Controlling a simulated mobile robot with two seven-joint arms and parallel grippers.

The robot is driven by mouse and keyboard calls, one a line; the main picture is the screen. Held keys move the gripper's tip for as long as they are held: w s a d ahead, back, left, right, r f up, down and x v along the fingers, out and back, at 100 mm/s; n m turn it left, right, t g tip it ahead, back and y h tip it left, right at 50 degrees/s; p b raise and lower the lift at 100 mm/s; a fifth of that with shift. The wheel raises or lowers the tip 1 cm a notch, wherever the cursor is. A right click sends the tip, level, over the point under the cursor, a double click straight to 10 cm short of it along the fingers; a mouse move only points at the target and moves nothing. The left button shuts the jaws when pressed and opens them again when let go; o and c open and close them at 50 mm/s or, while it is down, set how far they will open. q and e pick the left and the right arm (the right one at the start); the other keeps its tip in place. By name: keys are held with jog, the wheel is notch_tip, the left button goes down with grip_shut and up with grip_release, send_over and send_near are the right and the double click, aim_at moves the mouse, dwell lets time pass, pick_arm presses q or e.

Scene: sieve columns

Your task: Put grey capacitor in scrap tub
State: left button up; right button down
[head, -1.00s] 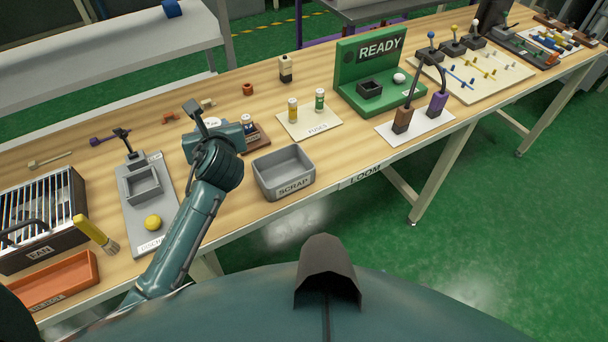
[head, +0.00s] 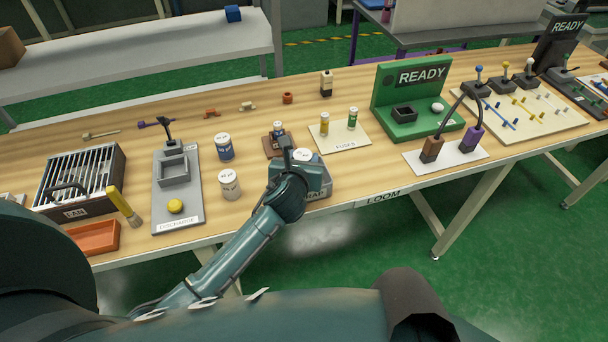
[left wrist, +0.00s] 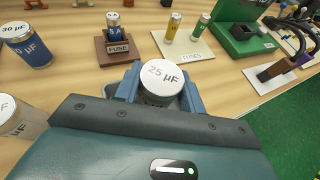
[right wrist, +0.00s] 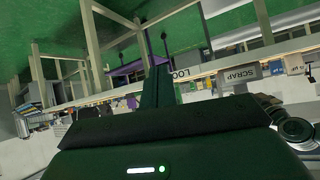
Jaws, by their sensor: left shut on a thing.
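My left gripper (head: 300,165) is shut on the grey capacitor (left wrist: 161,88). Its white top, marked 25 µF, faces up between the fingers in the left wrist view and shows in the head view (head: 303,155). In the head view the gripper is in front of the grey scrap tub (head: 317,193) and hides most of it. I cannot tell how high the capacitor is over the tub. The tub's SCRAP label shows in the right wrist view (right wrist: 238,75). My right gripper (right wrist: 160,85) looks shut and empty, away from the bench.
A blue capacitor (head: 223,147) and a pale one (head: 229,184) stand left of the gripper. A fuse block (head: 277,143) and the fuses card (head: 340,136) are behind it. The grey discharge stand (head: 177,190) is further left, the green READY fixture (head: 415,100) to the right.

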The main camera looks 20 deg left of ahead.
pick_arm(q)
jog(key=shift+f+b, duration=0.55)
jog(key=shift+f, duration=1.75)
jog(key=o, duration=0.8)
jog(key=shift+c, duration=0.2)
